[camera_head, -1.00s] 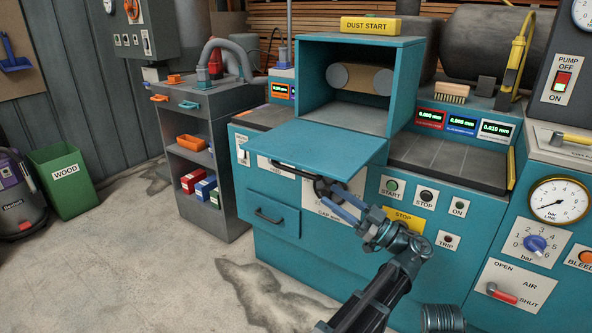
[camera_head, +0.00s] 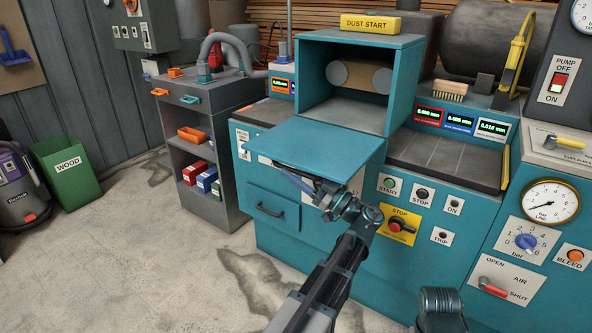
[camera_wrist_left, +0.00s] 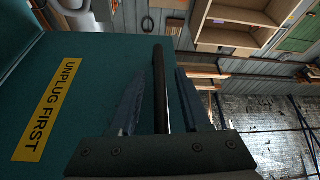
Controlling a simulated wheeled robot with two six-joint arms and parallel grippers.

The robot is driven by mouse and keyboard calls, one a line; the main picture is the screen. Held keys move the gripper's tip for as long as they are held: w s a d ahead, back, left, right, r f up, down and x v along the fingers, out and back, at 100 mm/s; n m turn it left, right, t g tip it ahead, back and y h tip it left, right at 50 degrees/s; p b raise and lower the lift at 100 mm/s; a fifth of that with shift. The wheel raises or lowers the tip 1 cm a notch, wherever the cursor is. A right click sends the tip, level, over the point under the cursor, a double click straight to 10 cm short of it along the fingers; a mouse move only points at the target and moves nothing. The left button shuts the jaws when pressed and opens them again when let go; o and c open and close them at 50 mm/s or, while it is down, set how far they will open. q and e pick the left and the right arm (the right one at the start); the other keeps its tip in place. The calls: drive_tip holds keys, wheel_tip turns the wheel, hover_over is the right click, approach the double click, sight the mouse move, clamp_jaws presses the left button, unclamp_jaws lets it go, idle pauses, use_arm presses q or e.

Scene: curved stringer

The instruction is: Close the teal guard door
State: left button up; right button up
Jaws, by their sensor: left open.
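The teal guard door (camera_head: 325,146) is a flap at the front of the teal machine housing. It is folded down and juts out almost level, so the housing stands open. My left gripper (camera_head: 296,182) is at the door's front edge, its fingers partly under it. In the left wrist view the door's teal face (camera_wrist_left: 100,85) fills the left side. There the black handle bar (camera_wrist_left: 160,85) runs between the two fingers of my open left gripper (camera_wrist_left: 162,78), with a gap on each side. My right gripper is not in view.
Inside the housing is a sanding belt on rollers (camera_head: 360,77). Below the door are a drawer with a black handle (camera_head: 269,209), a red stop knob (camera_head: 397,226) and several buttons. A grey shelf cart (camera_head: 212,140) stands left of the machine. The floor in front is clear.

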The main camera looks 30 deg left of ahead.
use_arm(q)
clamp_jaws()
idle(1.4)
